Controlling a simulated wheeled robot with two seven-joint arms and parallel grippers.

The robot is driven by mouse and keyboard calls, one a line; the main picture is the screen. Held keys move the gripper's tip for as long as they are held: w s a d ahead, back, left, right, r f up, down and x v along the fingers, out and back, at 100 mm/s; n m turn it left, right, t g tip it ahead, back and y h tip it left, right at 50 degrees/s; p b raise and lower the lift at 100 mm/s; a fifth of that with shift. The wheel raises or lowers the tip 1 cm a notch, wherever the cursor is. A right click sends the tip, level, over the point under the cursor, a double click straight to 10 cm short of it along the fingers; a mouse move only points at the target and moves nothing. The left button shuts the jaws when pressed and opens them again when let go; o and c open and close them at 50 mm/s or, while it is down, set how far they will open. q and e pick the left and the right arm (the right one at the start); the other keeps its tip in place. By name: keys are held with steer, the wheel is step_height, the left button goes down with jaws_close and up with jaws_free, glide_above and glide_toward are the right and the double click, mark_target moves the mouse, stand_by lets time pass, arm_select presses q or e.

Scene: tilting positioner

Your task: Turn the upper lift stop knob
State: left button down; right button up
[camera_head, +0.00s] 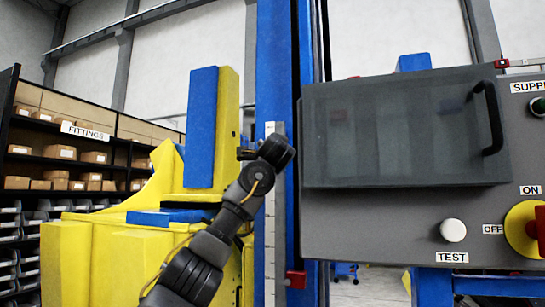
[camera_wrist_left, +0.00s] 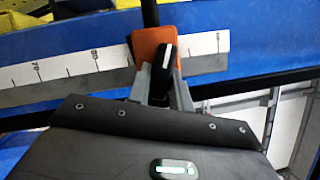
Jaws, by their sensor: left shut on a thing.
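In the left wrist view the upper lift stop is an orange block (camera_wrist_left: 147,40) on a white ruler scale (camera_wrist_left: 70,68). Its black knob (camera_wrist_left: 167,66) carries a white line and sits between the fingers of my left gripper (camera_wrist_left: 166,84), which is shut on it. In the head view my left arm reaches up to the ruler on the blue column, with my left gripper (camera_head: 278,150) at its upper part. The upper stop and its knob are hidden there behind my wrist. My right gripper is not in view.
A red lower stop (camera_head: 296,279) sits low on the blue column (camera_head: 277,60). A grey control box (camera_head: 380,225) with a dark hinged cover and handle stands close on the right. A yellow and blue machine (camera_head: 110,265) is at the left, with shelves (camera_head: 70,150) behind.

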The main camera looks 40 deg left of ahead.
arm_select(q)
steer(key=shift+r+n+g+h+p, duration=0.15)
steer(key=shift+n+g+p, duration=0.2)
steer(key=shift+n, duration=0.65)
steer(key=shift+r+n+g+h+p, duration=0.15)
steer(key=shift+n+g, duration=0.3)
steer(key=shift+n, duration=0.55)
steer(key=shift+f, duration=0.1)
steer(key=c, duration=1.3)
jaws_free()
